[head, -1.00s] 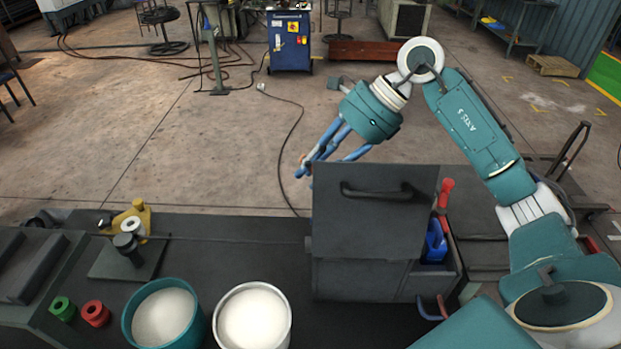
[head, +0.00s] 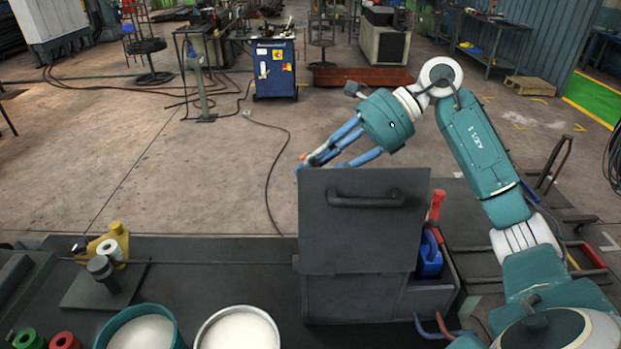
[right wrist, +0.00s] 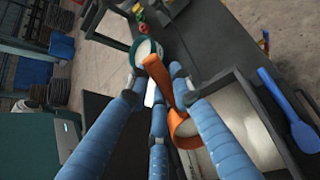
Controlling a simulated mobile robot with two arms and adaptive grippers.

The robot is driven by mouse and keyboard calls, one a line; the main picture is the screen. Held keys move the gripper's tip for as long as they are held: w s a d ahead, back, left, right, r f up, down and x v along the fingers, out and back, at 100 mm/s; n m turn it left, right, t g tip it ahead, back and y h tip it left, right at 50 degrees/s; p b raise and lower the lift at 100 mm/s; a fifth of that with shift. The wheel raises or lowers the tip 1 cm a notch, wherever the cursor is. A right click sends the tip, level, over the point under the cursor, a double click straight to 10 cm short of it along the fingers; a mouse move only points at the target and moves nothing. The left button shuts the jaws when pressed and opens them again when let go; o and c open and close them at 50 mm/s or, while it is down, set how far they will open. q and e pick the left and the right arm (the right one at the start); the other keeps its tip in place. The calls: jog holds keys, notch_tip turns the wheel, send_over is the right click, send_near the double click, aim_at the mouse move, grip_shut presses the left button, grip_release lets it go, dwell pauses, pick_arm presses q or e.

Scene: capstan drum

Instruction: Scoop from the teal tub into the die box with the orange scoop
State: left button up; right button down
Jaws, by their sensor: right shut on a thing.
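The teal tub (head: 139,331), filled with white material, stands at the bottom left of the head view; its rim also shows in the right wrist view (right wrist: 120,42). A dark grey box (head: 350,300) with a handled lid raised towards me, apparently the die box, stands in the middle. My right gripper (head: 308,163) is beyond the raised lid. In the right wrist view its blue fingers (right wrist: 163,83) are shut on the orange scoop (right wrist: 156,73). The scoop's lower orange part (right wrist: 184,127) is beside a pale open compartment; its contents are unclear. My left gripper is out of view.
A white tub (head: 238,312) stands right of the teal tub. Green (head: 27,338) and red (head: 65,341) rings lie at left. A blue item (head: 430,255) and a red handle (head: 437,205) sit in the box's side bin. A blue spatula (right wrist: 287,105) lies at the compartment's right.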

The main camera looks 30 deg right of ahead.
jog(key=d+y+b, duration=0.1)
jog(key=b, duration=0.1)
jog(key=d+r+y+b, duration=0.1)
jog(key=d+y+b, duration=0.1)
jog(key=b, duration=0.1)
jog(key=d+t+y+b, duration=0.1)
jog(key=b, duration=0.1)
jog(key=shift+s+d+r+m+y+b, duration=0.2)
jog(key=shift+s+d+m+y+b, duration=0.1)
jog(key=shift+d+b, duration=0.05)
dwell(0.6)
jog(key=shift+r, duration=0.1)
dwell(1.6)
jog(key=y+b, duration=0.1)
jog(key=b, duration=0.2)
jog(key=shift+y, duration=0.3)
dwell(0.7)
